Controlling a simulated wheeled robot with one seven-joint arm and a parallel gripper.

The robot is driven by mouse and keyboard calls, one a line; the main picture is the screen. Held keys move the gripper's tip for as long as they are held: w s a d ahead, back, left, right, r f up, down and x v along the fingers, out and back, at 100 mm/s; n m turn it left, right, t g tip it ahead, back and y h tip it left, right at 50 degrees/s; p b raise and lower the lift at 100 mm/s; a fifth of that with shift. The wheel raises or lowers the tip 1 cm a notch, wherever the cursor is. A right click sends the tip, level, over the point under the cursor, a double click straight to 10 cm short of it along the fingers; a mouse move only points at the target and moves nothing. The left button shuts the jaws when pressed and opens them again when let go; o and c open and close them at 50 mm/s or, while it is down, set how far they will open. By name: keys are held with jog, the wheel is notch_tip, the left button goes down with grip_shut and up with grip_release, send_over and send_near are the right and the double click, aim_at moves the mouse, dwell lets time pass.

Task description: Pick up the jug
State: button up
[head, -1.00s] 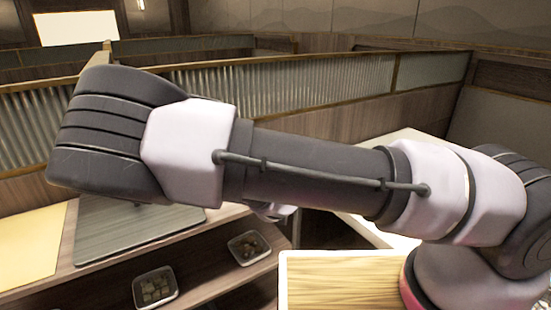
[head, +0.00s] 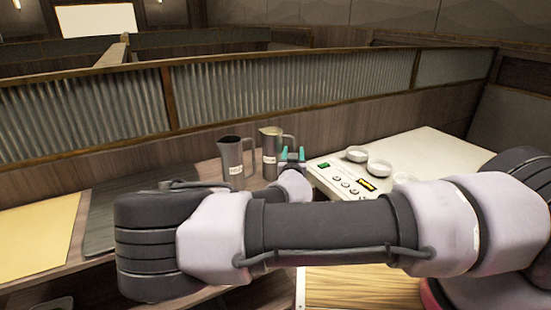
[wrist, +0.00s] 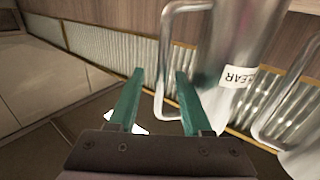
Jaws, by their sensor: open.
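Two metal jugs with white labels stand side by side on the counter in the head view: a left jug (head: 232,165) and a right jug (head: 268,158). My gripper (head: 292,152) is open, with teal fingers beside the right jug, on its handle side. In the wrist view the nearer jug (wrist: 236,62) has a label showing "LEAR". Its handle (wrist: 163,62) appears between my open fingers (wrist: 159,74), with no clear grip on it. The other jug (wrist: 294,125) shows partly at the lower right. My arm covers the counter's front in the head view.
A white unit (head: 440,150) with buttons and several small white bowls (head: 379,168) is to the right of the jugs. A ribbed partition (head: 290,95) runs behind the counter. A dark board (head: 115,205) and a yellow board (head: 38,232) lie at left.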

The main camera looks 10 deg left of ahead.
jog(key=w, duration=0.3)
jog(key=shift+w+f, duration=0.15)
jog(key=shift+w, duration=0.15)
grip_shut()
dwell(1.2)
